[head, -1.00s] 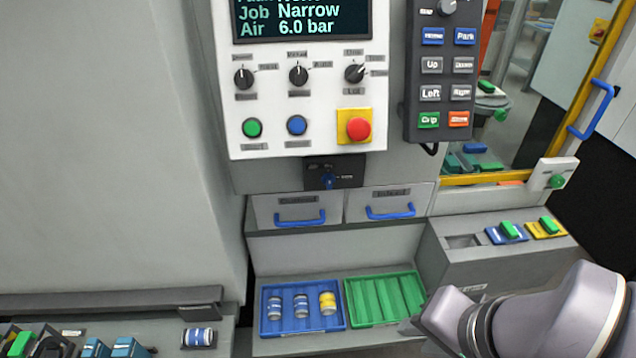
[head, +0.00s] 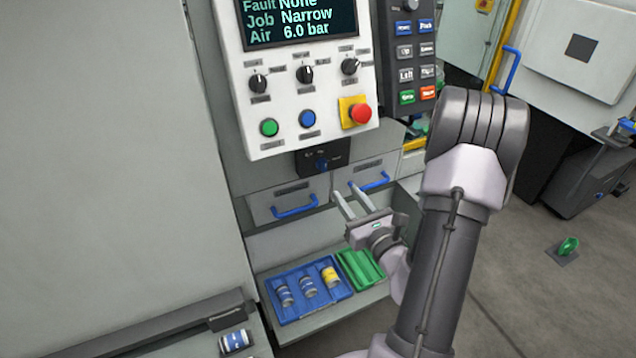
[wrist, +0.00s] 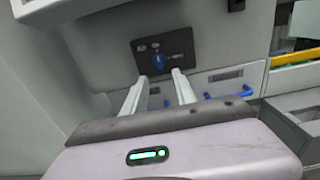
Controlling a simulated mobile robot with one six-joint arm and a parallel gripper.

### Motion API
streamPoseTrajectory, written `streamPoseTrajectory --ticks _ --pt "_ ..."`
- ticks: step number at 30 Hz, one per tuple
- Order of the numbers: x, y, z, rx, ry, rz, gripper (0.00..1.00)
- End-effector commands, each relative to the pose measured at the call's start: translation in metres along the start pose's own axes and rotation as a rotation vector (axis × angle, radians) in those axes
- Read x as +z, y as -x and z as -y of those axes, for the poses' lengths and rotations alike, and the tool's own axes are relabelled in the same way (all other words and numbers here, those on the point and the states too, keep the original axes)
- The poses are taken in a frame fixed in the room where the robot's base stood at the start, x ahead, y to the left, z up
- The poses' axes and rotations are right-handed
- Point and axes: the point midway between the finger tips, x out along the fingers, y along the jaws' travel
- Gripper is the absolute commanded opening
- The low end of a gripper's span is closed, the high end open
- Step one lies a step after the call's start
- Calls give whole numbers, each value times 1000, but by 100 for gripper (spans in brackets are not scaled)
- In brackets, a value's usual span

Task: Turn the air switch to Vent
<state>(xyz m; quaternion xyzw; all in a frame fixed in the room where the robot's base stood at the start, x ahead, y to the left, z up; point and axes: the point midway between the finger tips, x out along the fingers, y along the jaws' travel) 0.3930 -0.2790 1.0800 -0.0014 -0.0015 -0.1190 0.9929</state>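The air switch is a small blue knob (head: 321,163) on a black plate (head: 335,155) under the white control panel. In the wrist view the knob (wrist: 158,62) sits straight ahead, just beyond my fingertips, pointing roughly up and down; the plate's labels are too small to read. My gripper (head: 344,191) is in front of the drawers, below and to the right of the knob in the head view. Its two fingers are apart with nothing between them, and in the wrist view the gripper (wrist: 158,78) is open and not touching the knob. The screen (head: 305,20) reads Air 6.0 bar.
Two drawers with blue handles (head: 295,207) lie under the switch. Below are a blue tray (head: 290,318) with three cans and a green tray (head: 360,268). The panel has several knobs and a red stop button (head: 361,114). A button pendant (head: 409,70) hangs at its right.

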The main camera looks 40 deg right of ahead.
Motion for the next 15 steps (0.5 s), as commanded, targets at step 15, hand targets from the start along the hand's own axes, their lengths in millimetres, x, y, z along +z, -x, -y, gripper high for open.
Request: streamPoseTrajectory --ticks 15 --pt "0 -108 -1 3 -3 -4 34"
